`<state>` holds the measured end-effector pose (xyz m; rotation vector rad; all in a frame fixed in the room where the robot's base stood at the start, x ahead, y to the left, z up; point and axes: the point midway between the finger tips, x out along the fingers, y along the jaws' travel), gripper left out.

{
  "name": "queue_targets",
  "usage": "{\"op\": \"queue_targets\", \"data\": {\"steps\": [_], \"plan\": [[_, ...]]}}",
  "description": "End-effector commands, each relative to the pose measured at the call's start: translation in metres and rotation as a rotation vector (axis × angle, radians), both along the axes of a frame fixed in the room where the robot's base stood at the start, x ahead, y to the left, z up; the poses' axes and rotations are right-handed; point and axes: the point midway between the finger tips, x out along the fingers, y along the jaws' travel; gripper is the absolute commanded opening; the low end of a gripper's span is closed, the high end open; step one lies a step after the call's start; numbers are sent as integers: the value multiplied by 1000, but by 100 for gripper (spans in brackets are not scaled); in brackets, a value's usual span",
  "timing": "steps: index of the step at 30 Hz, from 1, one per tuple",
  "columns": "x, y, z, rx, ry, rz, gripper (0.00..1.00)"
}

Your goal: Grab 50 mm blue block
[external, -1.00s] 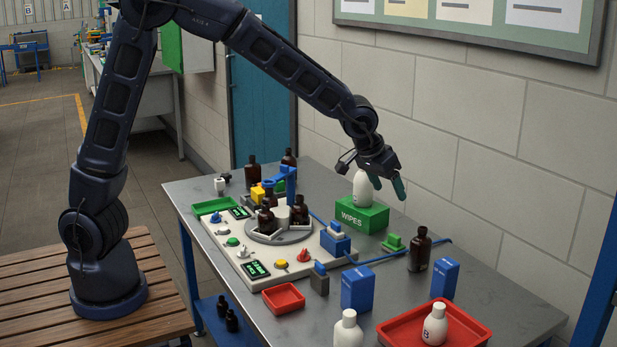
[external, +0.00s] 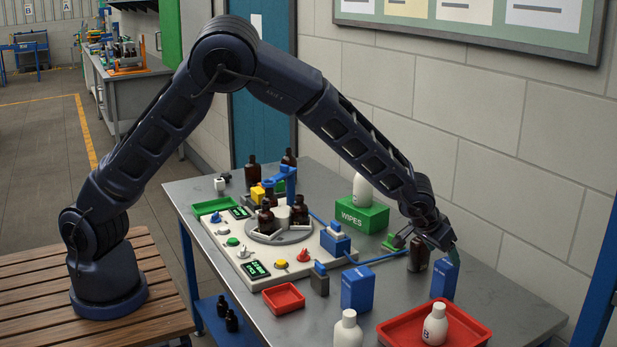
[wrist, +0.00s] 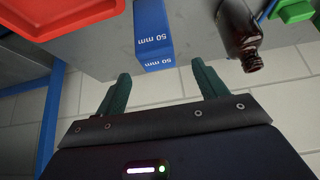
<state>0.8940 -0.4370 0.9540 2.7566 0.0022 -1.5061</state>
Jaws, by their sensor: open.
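The blue block (wrist: 152,28) marked "50 mm" stands on the table in the wrist view, just ahead of my open fingers and between their lines. In the external view the same blue block (external: 443,279) stands upright behind the red tray, its top partly hidden by my gripper (external: 428,247). In the wrist view my gripper (wrist: 161,70) has its two green fingers spread wide with nothing between them. The fingertips look close to the block, but I cannot tell whether they touch it.
A brown bottle (external: 418,257) stands close left of the block and also shows in the wrist view (wrist: 240,35). The red tray (external: 470,318) with a white bottle (external: 435,325) is in front. Another blue block (external: 357,288) stands further left. The wall is behind.

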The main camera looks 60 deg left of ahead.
Motion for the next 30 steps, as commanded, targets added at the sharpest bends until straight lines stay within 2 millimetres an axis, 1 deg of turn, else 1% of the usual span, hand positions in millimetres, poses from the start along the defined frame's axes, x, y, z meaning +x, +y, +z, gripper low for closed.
{"op": "queue_targets", "data": {"steps": [1, 3, 11, 19, 22, 28, 30], "plan": [[5, 0, -8, 1, 1, 1, 71], [9, 0, -14, 0, 1, 0, 71], [16, -1, -28, 1, 0, -1, 71], [33, -2, -59, 1, 1, -1, 71], [36, -3, -63, 0, 0, -1, 71], [36, -2, -64, 0, 0, -1, 71], [36, -2, -64, 0, 0, -1, 57]]}}
